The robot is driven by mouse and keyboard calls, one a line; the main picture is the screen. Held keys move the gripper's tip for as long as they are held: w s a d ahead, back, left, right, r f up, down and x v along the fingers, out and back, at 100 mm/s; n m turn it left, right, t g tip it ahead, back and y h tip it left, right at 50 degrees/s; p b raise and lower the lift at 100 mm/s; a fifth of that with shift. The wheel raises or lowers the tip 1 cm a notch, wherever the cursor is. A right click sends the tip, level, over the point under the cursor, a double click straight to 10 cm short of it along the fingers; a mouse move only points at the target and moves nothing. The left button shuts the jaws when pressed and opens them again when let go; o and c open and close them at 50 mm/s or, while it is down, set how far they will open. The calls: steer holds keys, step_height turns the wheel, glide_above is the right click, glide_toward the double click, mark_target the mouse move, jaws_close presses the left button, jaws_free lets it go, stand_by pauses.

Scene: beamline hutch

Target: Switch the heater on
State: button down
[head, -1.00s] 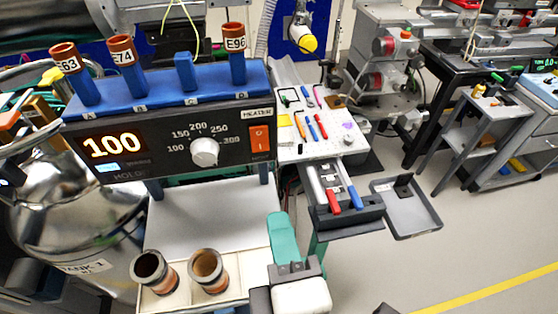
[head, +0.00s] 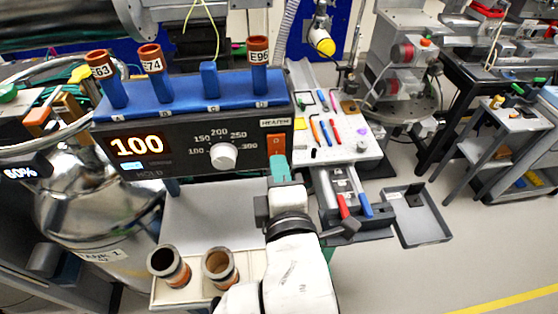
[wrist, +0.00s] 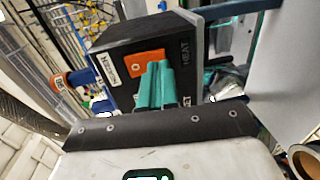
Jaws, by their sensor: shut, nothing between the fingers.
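The heater unit (head: 175,158) is a dark box with a lit orange "100" display, a round white knob (head: 223,156) and an orange rocker switch (head: 275,143) under a HEATER label. The switch also shows in the wrist view (wrist: 146,62), with a white "O" mark visible. My gripper (head: 279,160) is shut and empty, its teal fingertips in front of the switch's lower part. In the wrist view the fingertips (wrist: 157,68) overlap the switch's edge. I cannot tell whether they touch it. The covered part of the switch is hidden.
Two open brown-rimmed cups (head: 169,265) stand in a cream tray below. A white tool board (head: 355,148), an open drawer with tools and a grey tray (head: 423,230) lie right. Floor is clear at lower right.

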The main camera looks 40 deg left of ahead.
steer(key=shift+w+a, duration=0.3)
steer(key=shift+a, duration=0.05)
steer(key=shift+f, duration=0.2)
steer(key=shift+w+a+r+t+b, duration=0.15)
steer(key=shift+t+b, duration=0.15)
steer(key=shift+b, duration=0.2)
